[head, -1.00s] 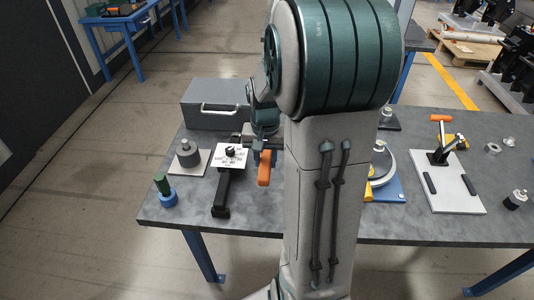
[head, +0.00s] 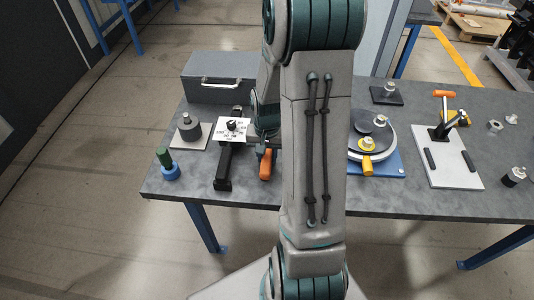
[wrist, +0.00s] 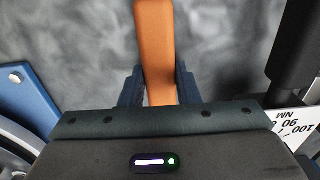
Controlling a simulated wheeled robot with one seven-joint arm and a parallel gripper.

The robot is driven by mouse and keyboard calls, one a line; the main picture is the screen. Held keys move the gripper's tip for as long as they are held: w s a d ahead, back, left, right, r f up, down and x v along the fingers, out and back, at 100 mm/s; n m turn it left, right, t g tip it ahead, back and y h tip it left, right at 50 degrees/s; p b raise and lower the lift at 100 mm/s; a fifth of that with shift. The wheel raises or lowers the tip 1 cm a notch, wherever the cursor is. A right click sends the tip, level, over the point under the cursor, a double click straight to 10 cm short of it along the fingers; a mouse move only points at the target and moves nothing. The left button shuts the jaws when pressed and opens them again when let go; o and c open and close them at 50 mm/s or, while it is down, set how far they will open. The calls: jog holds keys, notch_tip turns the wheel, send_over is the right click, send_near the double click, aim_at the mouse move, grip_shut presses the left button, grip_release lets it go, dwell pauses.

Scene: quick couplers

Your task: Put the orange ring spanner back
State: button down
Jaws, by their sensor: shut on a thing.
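The orange ring spanner (wrist: 155,50) is between the jaws of my gripper (wrist: 158,88) in the wrist view. My gripper (head: 262,150) is mostly hidden there behind my arm. The spanner's ring end is not visible in either view.
A black bar fixture with a white dial plate (head: 234,126) stands close left of the spanner. Further left are a grey plate with a cylinder (head: 190,132) and a green-and-blue part (head: 167,166). A grey toolbox (head: 218,84) is behind. A blue-based round fixture (head: 388,164) is right of my arm.

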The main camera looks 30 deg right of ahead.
jog(key=shift+f, duration=0.1)
jog(key=shift+f, duration=0.15)
jog(key=c, duration=1.1)
grip_release()
